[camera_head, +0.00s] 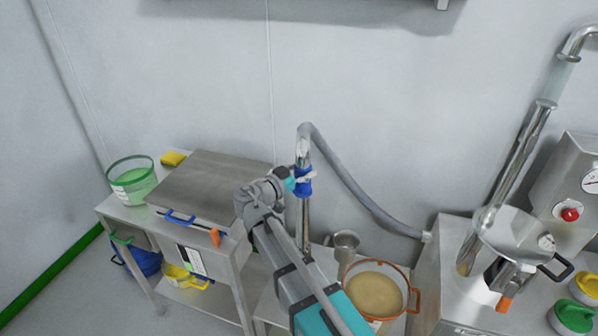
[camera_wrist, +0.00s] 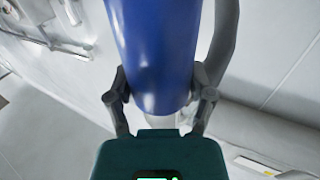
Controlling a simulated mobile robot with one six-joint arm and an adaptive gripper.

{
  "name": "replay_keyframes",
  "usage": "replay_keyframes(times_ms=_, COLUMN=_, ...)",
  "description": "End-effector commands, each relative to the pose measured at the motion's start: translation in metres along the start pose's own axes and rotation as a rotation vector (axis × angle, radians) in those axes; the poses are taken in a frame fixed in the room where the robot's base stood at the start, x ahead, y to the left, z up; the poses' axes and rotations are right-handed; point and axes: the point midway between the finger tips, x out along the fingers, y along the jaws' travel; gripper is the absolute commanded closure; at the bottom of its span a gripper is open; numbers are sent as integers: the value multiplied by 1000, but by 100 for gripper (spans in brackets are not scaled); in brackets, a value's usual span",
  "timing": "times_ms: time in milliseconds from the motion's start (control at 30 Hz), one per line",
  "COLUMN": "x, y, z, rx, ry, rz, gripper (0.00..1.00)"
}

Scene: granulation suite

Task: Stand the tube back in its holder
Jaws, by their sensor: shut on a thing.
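The tube (camera_head: 303,153) is a metal pipe with a blue grip sleeve (camera_head: 304,182) and a grey hose joined to its bent top. It stands roughly upright in the head view. My gripper (camera_head: 298,181) is shut on the blue sleeve, which also fills the middle of the wrist view (camera_wrist: 155,50) between my two fingers. The tube's lower end drops behind my arm near the side of the bench, and I cannot see its tip clearly. A metal cup with a flared mouth (camera_head: 345,240), apparently the holder, stands to the right of the tube.
An orange-rimmed tub of beige powder (camera_head: 375,292) stands right of my arm. A steel bench (camera_head: 205,170) with a lidded box and a green-rimmed bucket (camera_head: 132,182) is at left. The hose (camera_head: 360,185) runs to the machine cabinet (camera_head: 450,265) at right.

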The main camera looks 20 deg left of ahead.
Motion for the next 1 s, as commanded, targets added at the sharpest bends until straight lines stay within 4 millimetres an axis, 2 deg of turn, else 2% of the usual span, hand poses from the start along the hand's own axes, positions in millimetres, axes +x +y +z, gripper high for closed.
replay_keyframes(times_ms=1000, x=81, y=23, z=0, rx=-1, ry=2, rz=134, gripper=92)
